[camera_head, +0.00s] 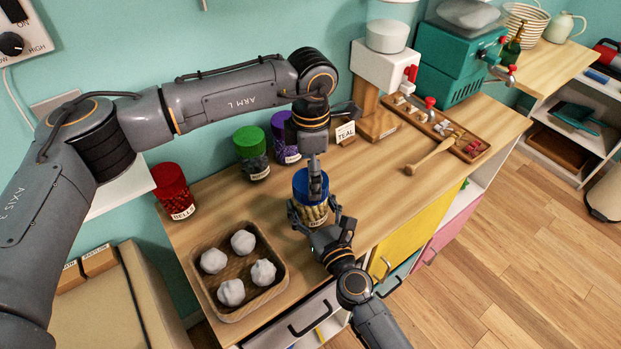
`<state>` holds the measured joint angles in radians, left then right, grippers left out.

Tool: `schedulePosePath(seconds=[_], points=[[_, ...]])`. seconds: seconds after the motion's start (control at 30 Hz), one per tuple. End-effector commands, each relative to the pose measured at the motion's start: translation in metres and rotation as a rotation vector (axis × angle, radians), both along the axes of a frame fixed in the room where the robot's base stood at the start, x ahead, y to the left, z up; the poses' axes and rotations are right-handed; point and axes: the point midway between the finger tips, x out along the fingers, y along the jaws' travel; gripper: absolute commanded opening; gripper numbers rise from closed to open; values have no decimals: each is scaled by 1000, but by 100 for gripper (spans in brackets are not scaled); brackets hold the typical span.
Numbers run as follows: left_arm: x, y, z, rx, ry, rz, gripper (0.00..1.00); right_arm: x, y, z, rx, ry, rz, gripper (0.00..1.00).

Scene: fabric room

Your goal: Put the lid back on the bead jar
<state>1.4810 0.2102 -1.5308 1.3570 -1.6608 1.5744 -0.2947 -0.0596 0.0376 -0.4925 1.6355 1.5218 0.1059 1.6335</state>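The bead jar (318,214), clear with tan-gold contents and a partly hidden label, stands upright near the front edge of the wooden counter. The blue lid (300,184) is at the jar's mouth; whether it is fully seated is hidden. My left gripper (315,188) points down from above, and its fingers appear shut on the lid, one in front and the other hidden. My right gripper (314,217) comes from the front, with a finger on each side of the jar's body, and appears shut on it.
A red jar (172,190), a green-lidded jar (250,150) and a purple-lidded jar (284,140) stand behind and left. A wooden tray (202,286) holds several whitish lumps. A mallet (432,156), a long tray (470,151) and a white-topped machine (385,66) are to the right.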

Motion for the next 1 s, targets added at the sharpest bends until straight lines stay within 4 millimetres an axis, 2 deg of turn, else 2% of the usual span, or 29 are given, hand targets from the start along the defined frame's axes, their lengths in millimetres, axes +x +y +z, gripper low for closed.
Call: schedulePosePath(seconds=[0.03,0.2,0.4,0.57,0.83,0.87,0.97,1.0], points=[[1,0,12,0,-4,0,96,0,0,0,0,0,0,0],[1,0,49,0,-4,0,96,0,0,0,0,0,0,0],[1,0,81,0,-2,0,96,0,0,0,0,0,0,0],[0,0,92,1,1,0,96,0,0,0,0,0,0,0],[0,0,93,1,1,0,96,0,0,0,0,0,0,0],[0,0,93,1,1,0,96,0,0,0,0,0,0,75],[0,0,93,1,1,0,96,0,0,0,0,0,0,95],[0,0,93,1,1,0,96,0,0,0,0,0,0,99]])
